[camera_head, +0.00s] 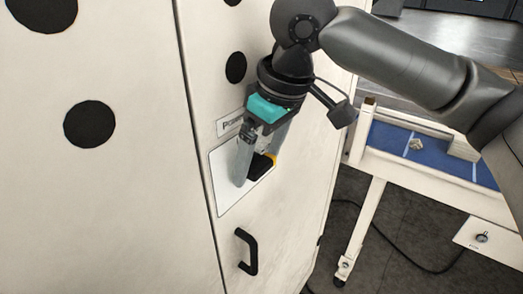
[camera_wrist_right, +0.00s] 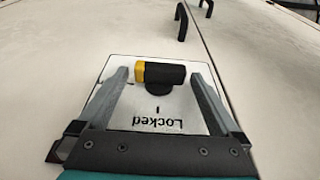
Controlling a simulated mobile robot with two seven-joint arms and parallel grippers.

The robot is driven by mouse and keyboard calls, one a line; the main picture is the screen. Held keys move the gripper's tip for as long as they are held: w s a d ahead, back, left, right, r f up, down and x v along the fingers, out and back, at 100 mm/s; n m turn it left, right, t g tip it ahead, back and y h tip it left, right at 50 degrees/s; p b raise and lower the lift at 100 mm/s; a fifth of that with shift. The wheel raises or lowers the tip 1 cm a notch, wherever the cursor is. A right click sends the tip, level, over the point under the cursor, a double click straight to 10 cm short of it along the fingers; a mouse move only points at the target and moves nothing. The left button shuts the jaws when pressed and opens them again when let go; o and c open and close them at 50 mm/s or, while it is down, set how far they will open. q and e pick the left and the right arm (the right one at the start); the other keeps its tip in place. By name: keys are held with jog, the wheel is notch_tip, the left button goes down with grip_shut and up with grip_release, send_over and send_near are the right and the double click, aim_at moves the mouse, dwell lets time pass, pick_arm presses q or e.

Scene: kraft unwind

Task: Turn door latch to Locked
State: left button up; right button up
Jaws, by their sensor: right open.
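The door latch (camera_head: 259,168) is a black knob with a yellow end, on a bright plate (camera_head: 226,192) on the white cabinet door. In the right wrist view the latch (camera_wrist_right: 165,74) lies crosswise, its yellow end to the left. The word "Locked" appears upside down on the plate (camera_wrist_right: 192,116) below it. My right gripper (camera_head: 252,172) is at the plate; the right wrist view shows its open fingers on either side of the latch, with gaps between. Contact with the plate cannot be told. My left gripper is out of view.
A black door handle (camera_head: 247,251) sticks out below the plate. A panel seam runs left of it. A white table (camera_head: 410,180) with a blue top stands at the right, a dark cable on the floor beneath.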

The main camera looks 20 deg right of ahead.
jog(key=c, duration=1.3)
jog(key=shift+s+a+t+h+p, duration=0.1)
jog(key=shift+a+t+h+p, duration=0.05)
jog(key=shift+t+h+p, duration=0.3)
jog(key=shift+s+a+t+h+p, duration=0.1)
jog(key=shift+t+h+p, duration=0.2)
jog(key=shift+h, duration=0.25)
jog(key=shift+f+n+t+h, duration=0.1)
jog(key=shift+n+t+h, duration=0.2)
jog(key=shift+t+h, duration=0.45)
jog(key=shift+a, duration=0.1)
